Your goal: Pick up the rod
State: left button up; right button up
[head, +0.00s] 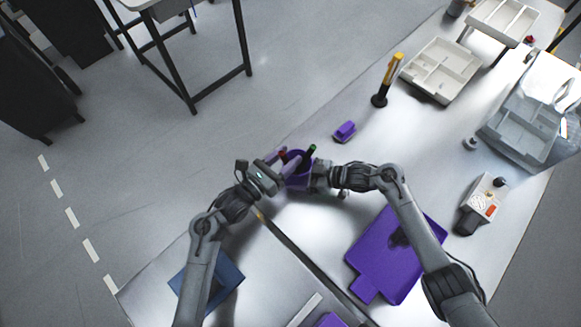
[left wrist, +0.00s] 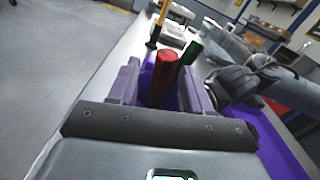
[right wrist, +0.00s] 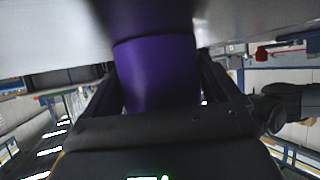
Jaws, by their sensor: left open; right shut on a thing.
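A purple cup (head: 298,181) stands upright near the table's front edge, with a red rod (head: 283,156) and a dark green rod (head: 312,150) poking out of its top. My right gripper (head: 314,175) is shut on the cup's side; the cup fills the space between its fingers in the right wrist view (right wrist: 155,75). My left gripper (head: 280,160) is open at the cup's mouth. In the left wrist view, the red rod (left wrist: 163,78) and the green-tipped rod (left wrist: 190,52) stand between its spread fingers. The rods' lower ends are hidden.
A purple block (head: 345,131) and a yellow-black upright tool (head: 387,80) stand beyond the cup. A purple tray (head: 385,260) lies under my right arm, a blue tray (head: 226,272) by my left arm. Pale divided trays (head: 440,70) are at the back right.

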pick_arm(q)
jog(key=shift+c, duration=0.2)
grip_shut()
jog(key=shift+r, duration=0.1)
notch_tip(320, 180, up, 18)
dwell(0.7)
pick_arm(e)
jog(key=o, duration=0.5)
